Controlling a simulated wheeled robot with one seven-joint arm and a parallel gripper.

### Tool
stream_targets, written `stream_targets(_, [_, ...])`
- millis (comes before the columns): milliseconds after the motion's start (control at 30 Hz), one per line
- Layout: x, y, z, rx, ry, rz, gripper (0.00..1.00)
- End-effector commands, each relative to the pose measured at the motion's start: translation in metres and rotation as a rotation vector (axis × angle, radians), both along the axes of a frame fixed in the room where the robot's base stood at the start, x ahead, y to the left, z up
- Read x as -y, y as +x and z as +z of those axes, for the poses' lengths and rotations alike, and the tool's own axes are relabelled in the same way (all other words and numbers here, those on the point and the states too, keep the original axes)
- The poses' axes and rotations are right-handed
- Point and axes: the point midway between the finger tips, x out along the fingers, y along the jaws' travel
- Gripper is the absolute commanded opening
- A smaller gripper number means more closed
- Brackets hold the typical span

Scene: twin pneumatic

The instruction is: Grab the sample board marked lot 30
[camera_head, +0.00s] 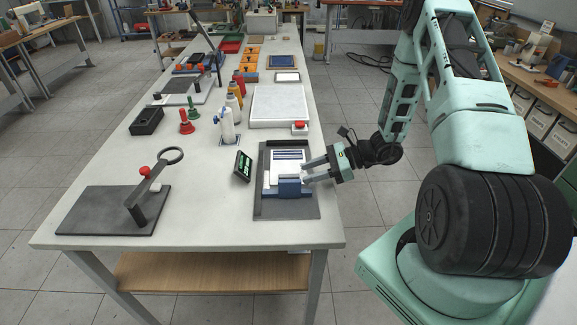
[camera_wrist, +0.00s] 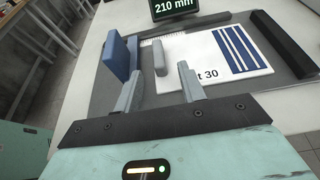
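The sample board (camera_head: 288,170) is a white plate with dark blue stripes, lying on a dark grey fixture (camera_head: 270,212). In the wrist view the board (camera_wrist: 205,58) shows the end of its mark, "t 30"; one finger hides the start. A blue block (camera_head: 289,188) stands across the fixture at the board's near end. In the wrist view the blue block (camera_wrist: 118,57) is left of the board, with a small grey upright piece (camera_wrist: 160,57) beside it. My gripper (camera_head: 305,172) is at the board's right side, its fingers (camera_wrist: 160,88) apart with nothing visibly held. Contact cannot be told.
A small display (camera_head: 243,166) reading "210 mm" in the wrist view (camera_wrist: 175,8) stands left of the fixture. A white bottle (camera_head: 228,125), a white tray (camera_head: 278,106) and a red button box (camera_head: 299,128) are behind. A dark plate with a lever (camera_head: 90,210) lies left.

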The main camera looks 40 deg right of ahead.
Motion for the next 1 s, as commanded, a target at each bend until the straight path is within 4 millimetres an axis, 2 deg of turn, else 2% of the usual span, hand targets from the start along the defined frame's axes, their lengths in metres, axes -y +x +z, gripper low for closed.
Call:
stream_targets(100, [-0.016,0.009,0.001,-0.002,0.002,0.006,0.4])
stream_targets(267, [-0.033,0.021,-0.009,0.0,0.001,0.005,0.4])
stream_targets(567, [-0.038,0.025,-0.014,0.001,0.001,0.001,0.4])
stream_targets(600, [-0.038,0.025,-0.014,0.001,0.001,0.001,0.37])
stream_targets(733, [-0.037,0.025,-0.014,0.001,0.001,0.001,0.01])
stream_targets(1000, [-0.037,0.025,-0.013,0.002,0.0,0.002,0.0])
